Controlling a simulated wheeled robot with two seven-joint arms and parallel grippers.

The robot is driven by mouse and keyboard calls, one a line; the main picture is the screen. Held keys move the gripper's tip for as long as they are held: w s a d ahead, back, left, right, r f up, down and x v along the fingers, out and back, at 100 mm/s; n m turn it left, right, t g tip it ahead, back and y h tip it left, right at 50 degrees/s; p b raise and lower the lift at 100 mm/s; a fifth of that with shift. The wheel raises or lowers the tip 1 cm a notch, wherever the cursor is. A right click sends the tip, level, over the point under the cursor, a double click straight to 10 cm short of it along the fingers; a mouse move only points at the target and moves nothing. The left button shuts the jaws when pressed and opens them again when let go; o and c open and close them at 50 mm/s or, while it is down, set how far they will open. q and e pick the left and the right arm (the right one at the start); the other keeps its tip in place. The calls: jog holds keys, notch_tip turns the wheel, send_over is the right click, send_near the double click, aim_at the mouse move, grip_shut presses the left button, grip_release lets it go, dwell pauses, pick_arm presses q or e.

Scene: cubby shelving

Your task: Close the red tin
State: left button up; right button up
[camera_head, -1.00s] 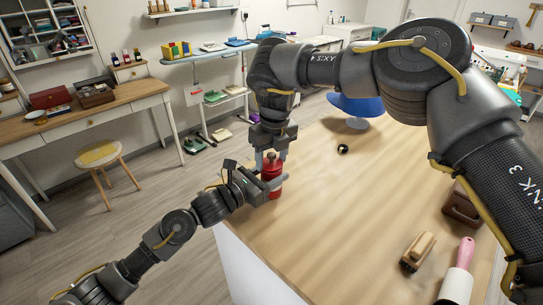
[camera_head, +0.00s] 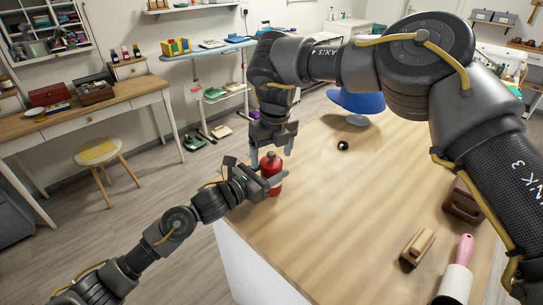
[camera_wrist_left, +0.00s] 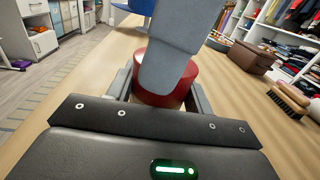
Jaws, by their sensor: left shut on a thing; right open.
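The red tin (camera_head: 272,168) stands upright near the left edge of the wooden table, with a narrower red top. My left gripper (camera_head: 273,183) is shut around the tin's body from the left side. In the left wrist view the tin (camera_wrist_left: 153,92) sits between my left fingers, partly hidden by a grey finger of my right gripper. My right gripper (camera_head: 272,156) points down just above the tin, open, its fingers apart on either side of the top. I cannot tell whether the top is fully seated.
A small black ring-like item (camera_head: 343,145) lies on the table (camera_head: 330,210). A wooden brush (camera_head: 417,247), a lint roller with pink handle (camera_head: 464,250) and a brown case (camera_head: 464,202) are at the right. The table's middle is clear.

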notch_tip(320, 180, up, 11)
jog(key=s, duration=0.1)
jog(key=shift+d, duration=0.3)
jog(key=shift+s+f, duration=0.1)
pick_arm(q)
jog(key=o, duration=1.5)
jog(key=shift+s+a, duration=0.1)
pick_arm(e)
jog(key=shift+f, duration=0.1)
pick_arm(q)
jog(key=shift+s+a+f, duration=0.1)
jog(key=shift+s+a, duration=0.1)
jog(key=shift+a, duration=0.05)
jog(key=b+v, duration=0.2)
jog(key=v, duration=0.6)
jog(key=shift+s+a, duration=0.25)
jog(key=shift+a, duration=0.05)
jog(key=shift+s+a, duration=0.45)
pick_arm(e)
jog(key=shift+f, duration=1.1)
